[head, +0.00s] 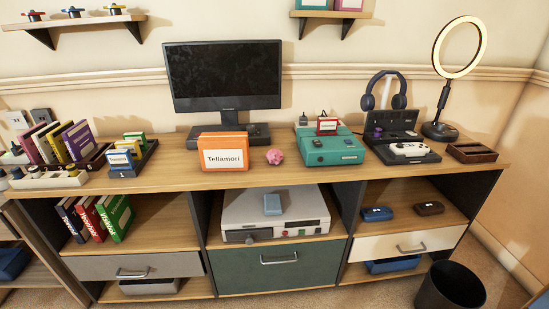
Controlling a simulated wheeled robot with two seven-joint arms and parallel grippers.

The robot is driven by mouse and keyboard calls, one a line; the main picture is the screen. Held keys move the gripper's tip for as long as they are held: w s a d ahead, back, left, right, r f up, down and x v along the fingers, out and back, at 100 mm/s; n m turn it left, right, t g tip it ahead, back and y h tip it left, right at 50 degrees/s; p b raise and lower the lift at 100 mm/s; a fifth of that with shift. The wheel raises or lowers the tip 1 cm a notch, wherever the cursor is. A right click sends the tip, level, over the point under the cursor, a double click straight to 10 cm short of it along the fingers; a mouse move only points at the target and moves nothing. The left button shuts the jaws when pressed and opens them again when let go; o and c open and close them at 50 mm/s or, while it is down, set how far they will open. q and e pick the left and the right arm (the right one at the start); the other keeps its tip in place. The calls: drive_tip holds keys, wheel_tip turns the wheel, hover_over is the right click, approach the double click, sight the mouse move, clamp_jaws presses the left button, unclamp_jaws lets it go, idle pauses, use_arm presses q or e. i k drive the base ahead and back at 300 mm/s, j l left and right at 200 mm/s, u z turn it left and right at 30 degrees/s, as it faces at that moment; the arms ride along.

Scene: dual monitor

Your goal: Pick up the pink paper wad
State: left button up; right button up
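The pink paper wad (275,156) is a small crumpled ball on the wooden desk top (300,178). It lies between an orange box labelled Tellamori (223,152) on its left and a teal console (330,147) on its right, apart from both. It is in full view, in front of the monitor's base. Neither of my grippers shows in the head view.
A monitor (222,75) stands behind the wad. A headphone stand with a dark console (400,130) and a ring lamp (441,80) are at the right. Books and cartridges crowd the left. The desk in front of the wad is clear. A black bin (450,290) stands on the floor.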

sight(273, 156)
drive_tip(key=i+l+u, duration=0.15)
drive_tip(key=i+l, duration=0.3)
drive_tip(key=i+l+u, duration=0.1)
drive_tip(key=i+l, duration=0.35)
drive_tip(key=l, duration=0.15)
